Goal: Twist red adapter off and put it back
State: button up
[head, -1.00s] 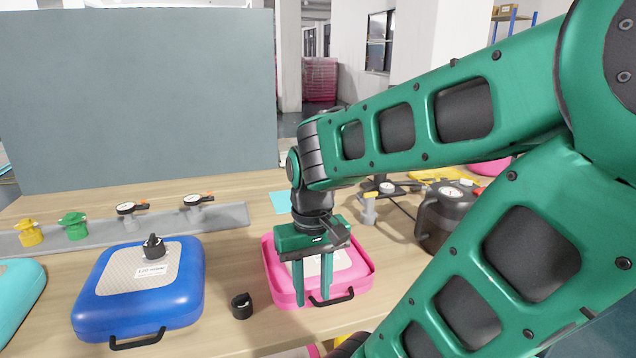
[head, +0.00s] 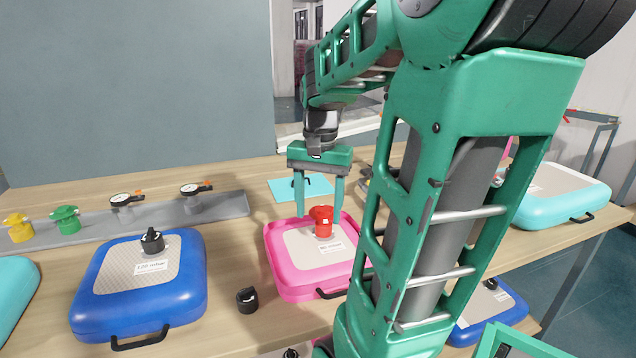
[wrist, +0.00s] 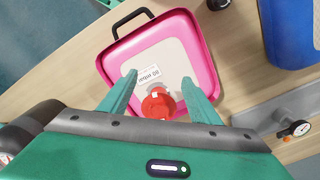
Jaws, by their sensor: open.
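The red adapter (head: 321,221) stands upright on the beige top of the pink inflatable case (head: 285,279), towards its far side. It also shows in the wrist view (wrist: 158,104), between my two fingers. My gripper (head: 319,208) is open and empty. Its fingers hang above and behind the adapter, one to each side, apart from it. In the wrist view my gripper (wrist: 160,88) spans wider than the adapter. The adapter's base is partly hidden by its own body.
A blue case (head: 90,290) with a black cap (head: 152,240) lies to the left. A loose black cap (head: 247,300) lies between the cases. Yellow (head: 18,228) and green (head: 65,219) adapters and gauges stand on a grey rail (head: 230,207). Another turquoise case (head: 560,200) is at right.

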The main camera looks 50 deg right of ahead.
aim_at(324, 208)
jog(key=w+d+m, duration=0.1)
jog(key=d, duration=0.1)
jog(key=w+d+r+m, duration=0.1)
jog(key=w+d, duration=0.1)
jog(key=d, duration=0.1)
jog(key=w+d+r+m, duration=0.1)
jog(key=d+m, duration=0.1)
jog(key=shift+w+d+r, duration=0.1)
jog(key=shift+w+d, duration=0.1)
jog(key=shift+w, duration=0.05)
jog(key=shift+d, duration=0.15)
notch_tip(324, 208, down, 11)
jog(key=shift+r, duration=0.15)
jog(key=shift+c, duration=0.6)
jog(key=c, duration=0.7)
jog(key=m, duration=0.4)
jog(key=shift+m, duration=0.8)
